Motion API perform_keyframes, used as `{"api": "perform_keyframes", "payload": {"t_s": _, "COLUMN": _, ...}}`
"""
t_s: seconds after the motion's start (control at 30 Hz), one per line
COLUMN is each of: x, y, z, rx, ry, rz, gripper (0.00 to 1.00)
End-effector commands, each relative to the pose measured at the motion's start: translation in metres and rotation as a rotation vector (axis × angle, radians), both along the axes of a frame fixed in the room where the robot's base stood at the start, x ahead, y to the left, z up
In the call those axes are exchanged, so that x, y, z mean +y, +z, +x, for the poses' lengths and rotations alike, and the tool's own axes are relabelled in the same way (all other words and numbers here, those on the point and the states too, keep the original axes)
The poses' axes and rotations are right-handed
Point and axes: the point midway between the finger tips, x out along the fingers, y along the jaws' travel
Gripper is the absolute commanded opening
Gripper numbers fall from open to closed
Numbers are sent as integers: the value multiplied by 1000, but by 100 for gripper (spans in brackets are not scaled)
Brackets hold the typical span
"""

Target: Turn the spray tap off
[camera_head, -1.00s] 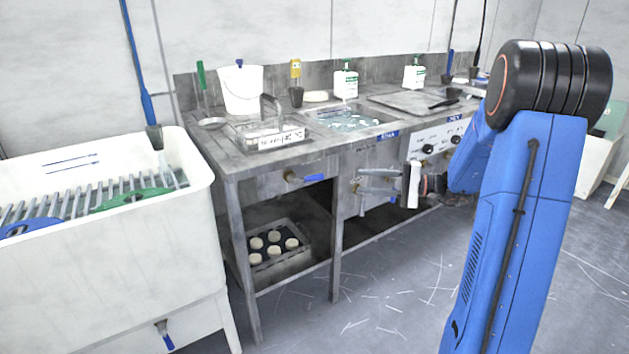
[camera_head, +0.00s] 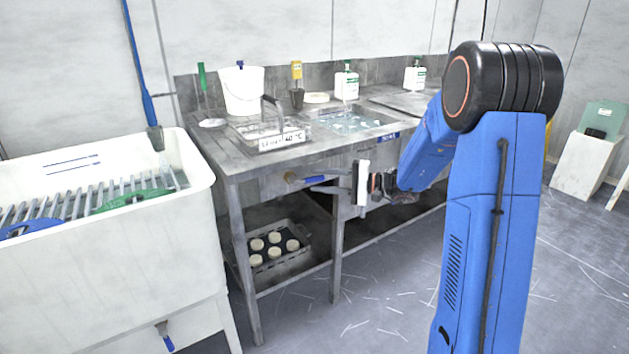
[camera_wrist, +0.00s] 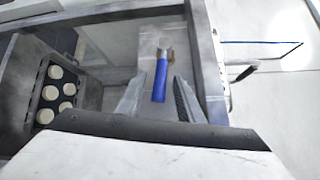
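A tap with a blue lever (camera_head: 312,178) and brass body (camera_head: 290,177) is mounted on the front of the steel bench. The blue lever also shows in the wrist view (camera_wrist: 160,82), in line with the tap body. My gripper (camera_head: 308,184) is in front of the bench with its fingers pointing left at the lever. In the wrist view my gripper (camera_wrist: 158,88) is open, with the lever between the fingers and gaps on both sides. A blue spray wand (camera_head: 140,75) hangs over the white tub (camera_head: 120,240); a pale streak shows below its nozzle.
The steel bench (camera_head: 238,172) carries a basket (camera_head: 262,130), a white bucket (camera_head: 240,90) and a sink. A tray of pale discs (camera_head: 275,262) is on the shelf below. Another blue-handled tap (camera_head: 165,335) is low on the tub.

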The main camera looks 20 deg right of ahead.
Motion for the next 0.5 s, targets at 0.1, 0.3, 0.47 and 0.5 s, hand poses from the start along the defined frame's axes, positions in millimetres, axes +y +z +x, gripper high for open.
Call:
{"api": "perform_keyframes", "payload": {"t_s": 0.1, "x": 11, "y": -1, "z": 6, "rx": 0, "ry": 1, "rz": 0, "gripper": 34}}
{"api": "perform_keyframes", "payload": {"t_s": 0.3, "x": 19, "y": -1, "z": 10, "rx": 0, "ry": 0, "rz": 0, "gripper": 34}}
{"api": "perform_keyframes", "payload": {"t_s": 0.47, "x": 19, "y": -1, "z": 10, "rx": 0, "ry": 0, "rz": 0, "gripper": 34}}
{"api": "perform_keyframes", "payload": {"t_s": 0.5, "x": 19, "y": -1, "z": 10, "rx": 0, "ry": 0, "rz": 0, "gripper": 34}}
